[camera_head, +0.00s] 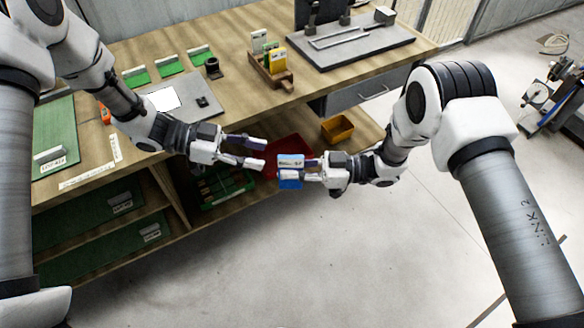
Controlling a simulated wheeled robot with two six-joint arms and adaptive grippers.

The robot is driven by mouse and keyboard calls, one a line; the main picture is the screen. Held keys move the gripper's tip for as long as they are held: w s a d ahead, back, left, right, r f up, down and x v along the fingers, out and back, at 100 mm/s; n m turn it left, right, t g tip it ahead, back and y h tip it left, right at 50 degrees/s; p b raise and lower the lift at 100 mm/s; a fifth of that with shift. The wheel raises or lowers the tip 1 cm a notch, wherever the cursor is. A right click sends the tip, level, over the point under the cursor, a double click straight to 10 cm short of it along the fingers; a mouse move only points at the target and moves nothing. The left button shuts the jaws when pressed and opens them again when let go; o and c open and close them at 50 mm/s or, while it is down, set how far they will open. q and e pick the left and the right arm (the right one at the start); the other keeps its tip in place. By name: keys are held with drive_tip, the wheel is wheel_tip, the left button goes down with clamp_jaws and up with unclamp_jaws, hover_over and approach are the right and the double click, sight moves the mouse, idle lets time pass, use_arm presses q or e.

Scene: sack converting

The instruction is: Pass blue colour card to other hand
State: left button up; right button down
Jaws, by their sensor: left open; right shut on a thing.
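The blue colour card (291,161) is a small blue piece with a white band. My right gripper (306,170) is shut on it and holds it in the air in front of the workbench. The card sticks out to the left past the fingertips, and the fingers cover part of it. My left gripper (263,152) is open and empty. Its fingers point right toward the card, with a small gap between their tips and the card's left edge.
The wooden bench (230,95) lies behind. It bears a wooden card holder (270,75) with yellow and green cards, green mats (170,66) and a grey plate (350,44). A red bin (290,146) and yellow bin (338,128) sit below. The floor in front is clear.

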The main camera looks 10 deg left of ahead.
use_arm(q)
drive_tip(key=w+a+n+t+y, duration=0.2)
drive_tip(key=w+a+n+t, duration=0.3)
drive_tip(key=s+a+f+n+t+y, duration=0.1)
drive_tip(key=s+a+f+n+y, duration=0.1)
drive_tip(key=s+f+n+y, duration=0.3)
drive_tip(key=a+f+n+y, duration=0.1)
drive_tip(key=f+n+y, duration=0.15)
drive_tip(key=f, duration=0.45)
drive_tip(key=s+a+f+n+g+y, duration=0.1)
drive_tip(key=s+f, duration=0.3)
drive_tip(key=s, duration=0.4)
drive_tip(key=s+a+f+n+g+y, duration=0.1)
drive_tip(key=s+f+n+g+y, duration=0.1)
drive_tip(key=s, duration=0.5)
drive_tip(key=s+a+f+n+g+y, duration=0.2)
drive_tip(key=s+f+g, duration=0.2)
drive_tip(key=s, duration=0.4)
drive_tip(key=shift+s+f, duration=0.35)
drive_tip(key=shift+f, duration=0.5)
